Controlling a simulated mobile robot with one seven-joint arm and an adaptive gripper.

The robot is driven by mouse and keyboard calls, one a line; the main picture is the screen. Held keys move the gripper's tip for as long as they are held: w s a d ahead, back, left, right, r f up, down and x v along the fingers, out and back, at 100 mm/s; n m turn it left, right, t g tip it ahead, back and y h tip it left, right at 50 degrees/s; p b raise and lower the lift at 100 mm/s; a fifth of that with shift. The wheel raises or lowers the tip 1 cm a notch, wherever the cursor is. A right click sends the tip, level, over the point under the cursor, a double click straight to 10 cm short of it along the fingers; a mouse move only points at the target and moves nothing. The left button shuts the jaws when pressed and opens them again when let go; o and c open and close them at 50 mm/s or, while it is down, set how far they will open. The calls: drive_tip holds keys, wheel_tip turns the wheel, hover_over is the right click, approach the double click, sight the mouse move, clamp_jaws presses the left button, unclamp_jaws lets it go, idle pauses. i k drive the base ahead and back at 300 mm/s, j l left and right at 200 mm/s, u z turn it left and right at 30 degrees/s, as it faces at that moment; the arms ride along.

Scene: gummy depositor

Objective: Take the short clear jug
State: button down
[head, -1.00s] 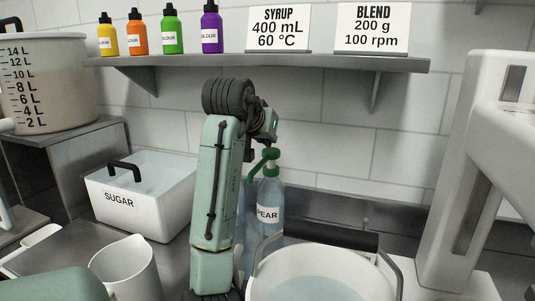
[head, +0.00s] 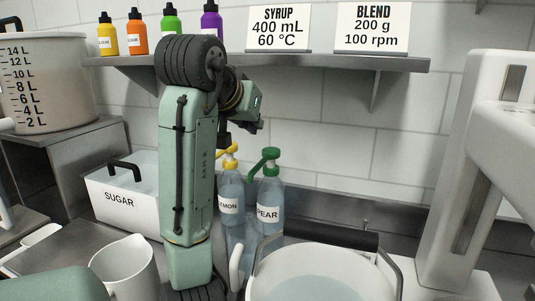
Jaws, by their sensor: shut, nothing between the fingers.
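A short, pale jug (head: 125,268) stands at the lower left of the counter, its open top facing up. It looks whitish, and I cannot tell how clear it is. A pale curved handle (head: 236,268) shows just right of my arm's lower part; whatever it belongs to is mostly hidden. My gripper (head: 247,118) is up in front of the tiled wall, above the pump bottles and well away from the jug. It is shut and empty, with its fingertips hard to make out.
A yellow-topped LEMON bottle (head: 231,203) and green-topped PEAR bottle (head: 268,208) stand behind a large white pot (head: 262,277) with a dark handle. A SUGAR bin (head: 117,199) is at left. A shelf (head: 300,62) with colour bottles runs above; a white machine (head: 455,190) stands right.

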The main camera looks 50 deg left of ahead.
sight(243, 232)
drive_tip(key=k+l, duration=0.75)
drive_tip(key=k, duration=0.15)
